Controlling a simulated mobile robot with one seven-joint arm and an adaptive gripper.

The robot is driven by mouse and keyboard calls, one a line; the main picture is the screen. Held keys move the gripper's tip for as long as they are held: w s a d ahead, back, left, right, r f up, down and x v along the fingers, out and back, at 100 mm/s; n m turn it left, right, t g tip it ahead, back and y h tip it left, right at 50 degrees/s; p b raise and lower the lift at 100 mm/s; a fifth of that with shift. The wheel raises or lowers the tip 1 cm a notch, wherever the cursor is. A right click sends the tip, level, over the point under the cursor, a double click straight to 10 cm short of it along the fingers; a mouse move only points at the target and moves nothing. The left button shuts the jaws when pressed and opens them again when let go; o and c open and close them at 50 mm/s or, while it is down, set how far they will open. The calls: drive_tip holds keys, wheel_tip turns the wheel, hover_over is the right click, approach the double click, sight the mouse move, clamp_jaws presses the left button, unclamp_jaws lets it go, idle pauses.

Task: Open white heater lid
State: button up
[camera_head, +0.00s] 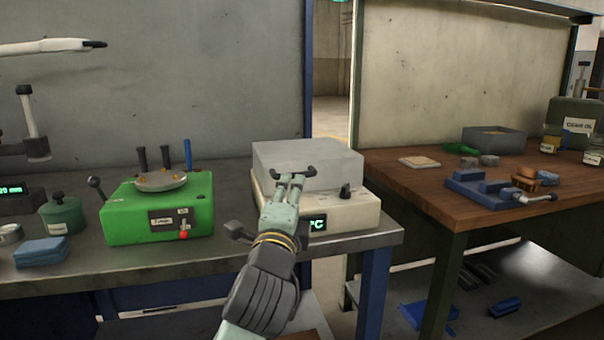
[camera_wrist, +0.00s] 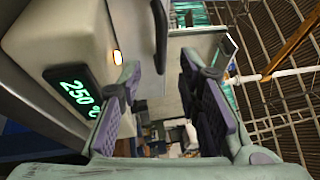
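The white heater (camera_head: 345,215) stands on the grey bench, with a green display that reads 250 °C in the wrist view (camera_wrist: 75,92). Its pale grey lid (camera_head: 330,158) sits flat on top and is shut. A black bar handle (camera_head: 309,171) is on the lid's front face; it also shows in the wrist view (camera_wrist: 160,35). My gripper (camera_head: 288,181) is at the front of the heater, with its fingertips close to the handle. In the wrist view its fingers (camera_wrist: 160,75) are apart, with the handle ahead between them. Contact with the handle cannot be told.
A green device (camera_head: 130,218) with a round plate and a lever stands left of the heater. A wooden table (camera_head: 420,187) with a blue vise (camera_head: 480,187) stands to the right, across a gap.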

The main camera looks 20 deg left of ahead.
sight(305, 165)
drive_tip(key=p+x, duration=0.1)
drive_tip(key=x, duration=0.6)
drive_tip(key=shift+w+r, duration=0.15)
drive_tip(key=shift+w, duration=0.15)
drive_tip(key=shift+c, duration=0.2)
clamp_jaws()
idle(0.3)
